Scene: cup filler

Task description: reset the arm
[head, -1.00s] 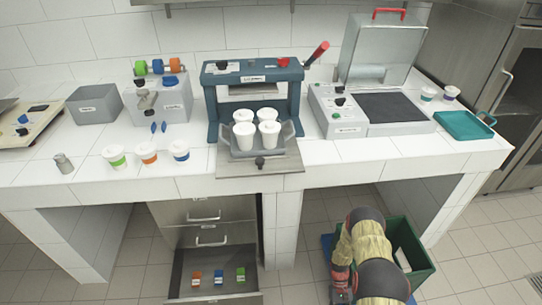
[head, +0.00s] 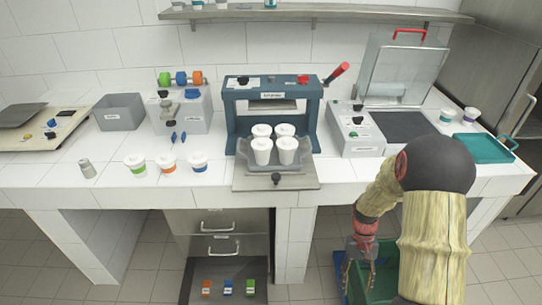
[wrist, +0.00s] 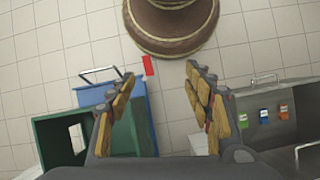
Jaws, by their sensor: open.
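My arm (head: 434,220) reaches down in front of the counter at the right in the head view. My gripper (head: 356,282) hangs low in front of the counter, beside the green bin (head: 386,284). The green bin (wrist: 52,140) also shows at the left of the wrist view, next to a blue container (wrist: 96,94). Part of the bin is hidden behind my arm in the head view.
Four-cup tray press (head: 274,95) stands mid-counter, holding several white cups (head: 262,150). Lidded cups (head: 136,166) stand to the left. An open drawer (head: 228,264) below holds small coloured blocks. A teal tray (head: 482,150) lies at the counter's right. Floor is clear at lower left.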

